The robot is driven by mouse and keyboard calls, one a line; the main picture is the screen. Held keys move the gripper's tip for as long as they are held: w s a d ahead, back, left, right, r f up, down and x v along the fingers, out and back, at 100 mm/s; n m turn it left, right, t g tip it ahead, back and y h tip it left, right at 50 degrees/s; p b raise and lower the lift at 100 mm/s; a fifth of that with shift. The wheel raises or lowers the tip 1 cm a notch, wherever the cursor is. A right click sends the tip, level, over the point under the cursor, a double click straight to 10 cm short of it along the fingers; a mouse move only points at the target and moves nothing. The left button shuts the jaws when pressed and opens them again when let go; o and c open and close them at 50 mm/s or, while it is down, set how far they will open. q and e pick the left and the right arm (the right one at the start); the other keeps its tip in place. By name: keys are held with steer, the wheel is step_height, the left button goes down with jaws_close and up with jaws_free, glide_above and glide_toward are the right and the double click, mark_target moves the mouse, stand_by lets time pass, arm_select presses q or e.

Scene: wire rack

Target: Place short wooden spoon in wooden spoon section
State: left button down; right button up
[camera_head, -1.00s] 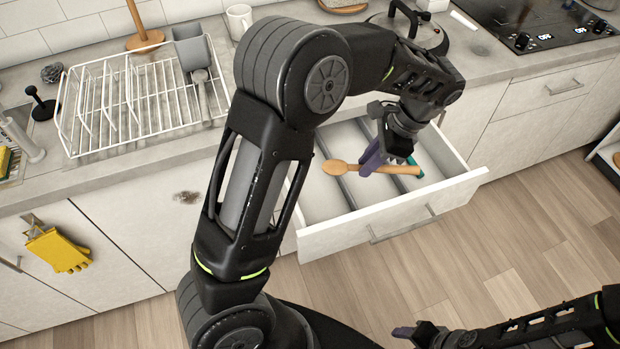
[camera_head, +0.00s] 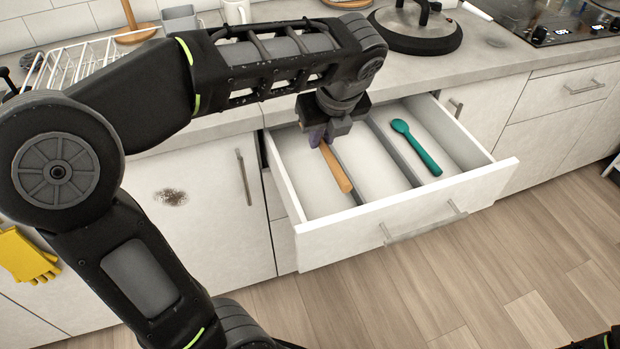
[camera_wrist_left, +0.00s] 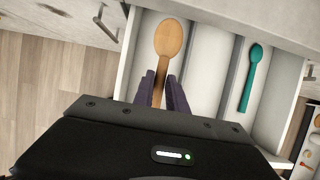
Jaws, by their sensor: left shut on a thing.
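The short wooden spoon (camera_head: 337,170) is held by my left gripper (camera_head: 318,136), shut on its handle. In the left wrist view the spoon's round bowl (camera_wrist_left: 168,38) sticks out beyond the dark purple fingers (camera_wrist_left: 161,92). In the head view the handle points toward the drawer front, and the bowl is hidden by the gripper and arm. The spoon is over the left part of the open drawer (camera_head: 400,225), near a grey divider (camera_head: 345,166). I cannot tell whether it touches the drawer floor. My right gripper is out of view.
A teal spoon (camera_head: 418,148) lies in the drawer's right section, and the middle section (camera_head: 372,160) is empty. The counter (camera_head: 245,118) overhangs behind the drawer. A lidded pan (camera_head: 415,30) and a wire rack (camera_head: 75,62) stand on it.

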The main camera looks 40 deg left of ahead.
arm_select(q)
steer(key=b, duration=0.3)
glide_toward(307, 169)
steer(key=s+d+f, duration=0.1)
steer(key=d+f, duration=0.1)
steer(key=s+d+f, duration=0.2)
steer(key=shift+s+d+f, duration=0.1)
steer(key=shift+d, duration=0.05)
steer(key=w+a, duration=0.2)
steer(key=shift+a+f, duration=0.15)
steer(key=shift+a, duration=0.25)
steer(key=shift+w+a, duration=0.2)
steer(key=shift+a, duration=0.05)
steer(key=shift+w+a, duration=0.25)
steer(key=shift+a, duration=0.05)
steer(key=w+a, duration=0.2)
steer(key=shift+a+f, duration=0.35)
steer(key=shift+f, duration=0.05)
steer(key=shift+s+f, duration=0.1)
steer(key=shift+f, duration=0.1)
steer(key=shift+f, duration=0.1)
